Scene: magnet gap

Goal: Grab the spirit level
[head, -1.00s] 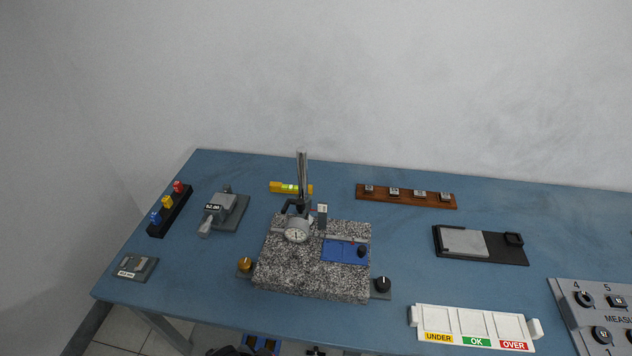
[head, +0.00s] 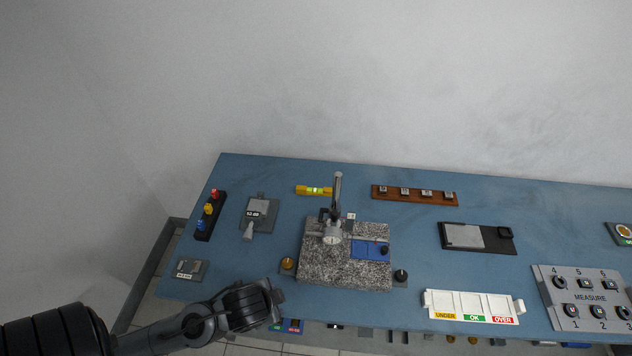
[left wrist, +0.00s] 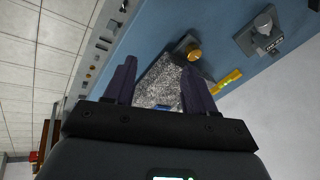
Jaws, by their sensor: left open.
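The spirit level (head: 313,190) is a small yellow bar with a bright green vial. It lies on the blue table behind the granite plate, left of the upright steel post. In the left wrist view the yellow level (left wrist: 228,82) shows just beyond the right finger. My left gripper (head: 274,296) is near the table's front left edge, well in front of the level and apart from it. In the left wrist view its two dark fingers (left wrist: 160,82) are spread with nothing gripped. My right gripper is not in view.
The granite plate (head: 315,270) with its steel post (head: 338,190) and dial gauge (head: 332,237) stands between my left gripper and the level. A grey device (head: 259,213) lies left of the level. A brown rack (head: 415,195) lies to its right.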

